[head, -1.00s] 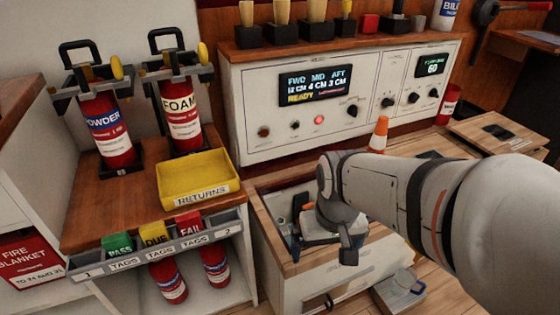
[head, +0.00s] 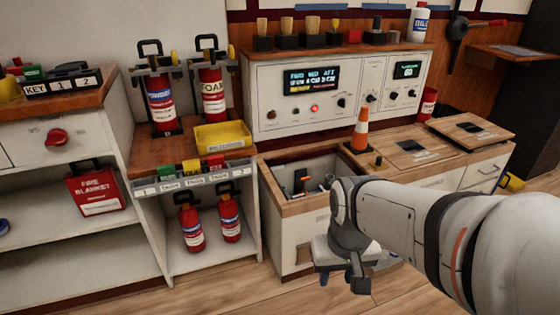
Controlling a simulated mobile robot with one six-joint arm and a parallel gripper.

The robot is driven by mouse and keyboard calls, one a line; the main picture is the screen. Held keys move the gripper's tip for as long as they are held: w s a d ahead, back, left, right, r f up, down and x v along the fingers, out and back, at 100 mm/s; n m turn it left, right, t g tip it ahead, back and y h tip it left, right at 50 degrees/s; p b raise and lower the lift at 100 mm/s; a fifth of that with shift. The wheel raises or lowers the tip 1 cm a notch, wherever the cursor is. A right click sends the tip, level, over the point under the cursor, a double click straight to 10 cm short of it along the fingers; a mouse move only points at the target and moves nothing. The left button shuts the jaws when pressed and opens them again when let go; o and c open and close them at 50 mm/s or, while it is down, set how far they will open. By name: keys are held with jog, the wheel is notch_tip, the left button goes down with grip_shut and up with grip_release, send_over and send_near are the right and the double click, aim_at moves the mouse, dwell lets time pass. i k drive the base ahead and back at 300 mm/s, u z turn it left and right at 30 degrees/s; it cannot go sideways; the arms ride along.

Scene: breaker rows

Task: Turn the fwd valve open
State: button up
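My gripper (head: 342,278) hangs in front of the counter, low and right of the open compartment (head: 268,205). Its fingers are small and partly hidden by its own body, so I cannot tell if they are open. Inside the open compartment are small dark and orange parts (head: 302,181), too small to identify as a valve. A red knob (head: 56,137) sits on the left cabinet front; its label is unreadable.
An orange cone (head: 361,130) stands on the counter beside closed hatches (head: 412,147). Extinguishers (head: 160,104) and a yellow tray (head: 223,136) are on the left shelf unit. A red fire blanket box (head: 95,188) is farther left. Front floor (head: 225,295) is clear.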

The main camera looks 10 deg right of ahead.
aim_at(300, 195)
jog(key=u, duration=0.6)
jog(key=k, duration=0.15)
jog(key=z, duration=1.15)
jog(key=i, duration=1.45)
jog(key=u, duration=0.5)
